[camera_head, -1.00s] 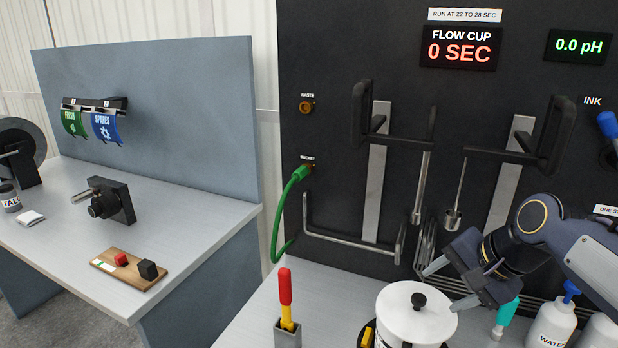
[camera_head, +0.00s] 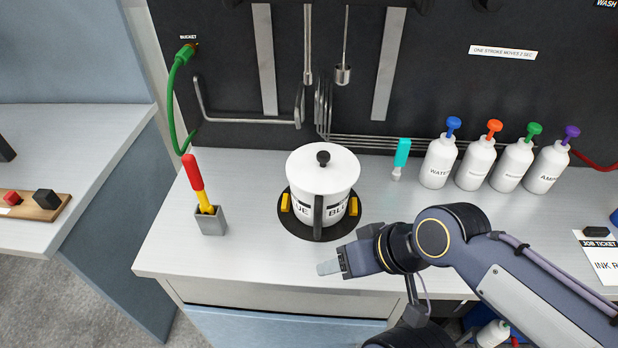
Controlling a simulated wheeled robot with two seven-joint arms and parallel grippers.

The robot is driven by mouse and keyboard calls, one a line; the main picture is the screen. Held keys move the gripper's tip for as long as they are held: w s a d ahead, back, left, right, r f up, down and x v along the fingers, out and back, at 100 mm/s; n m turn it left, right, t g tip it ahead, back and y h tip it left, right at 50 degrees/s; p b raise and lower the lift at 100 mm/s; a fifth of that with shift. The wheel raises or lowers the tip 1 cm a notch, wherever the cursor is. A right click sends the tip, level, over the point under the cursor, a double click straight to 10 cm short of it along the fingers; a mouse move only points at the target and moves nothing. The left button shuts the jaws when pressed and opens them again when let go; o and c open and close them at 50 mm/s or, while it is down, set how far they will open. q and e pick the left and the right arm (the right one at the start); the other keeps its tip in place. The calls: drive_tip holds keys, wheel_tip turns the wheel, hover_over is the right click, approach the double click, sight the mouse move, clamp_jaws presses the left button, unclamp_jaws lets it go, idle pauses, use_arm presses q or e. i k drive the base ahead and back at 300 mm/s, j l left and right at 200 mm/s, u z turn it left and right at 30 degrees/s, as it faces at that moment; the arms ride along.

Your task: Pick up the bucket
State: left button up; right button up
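My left gripper is not in view.
A grey holder (camera_head: 210,221) with a red-and-yellow tool stands left of the bucket. Several white bottles (camera_head: 438,163) and a teal-handled tool (camera_head: 402,153) stand at the back right. Metal rails and hanging tools (camera_head: 343,74) are behind. The bench (camera_head: 250,262) is clear in front.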

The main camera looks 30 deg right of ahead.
sight(321, 195)
drive_tip(key=i+j+z, duration=0.15)
drive_tip(key=j+z, duration=0.65)
drive_tip(key=j, duration=0.15)
drive_tip(key=j+z, duration=0.4)
drive_tip(key=j, duration=0.15)
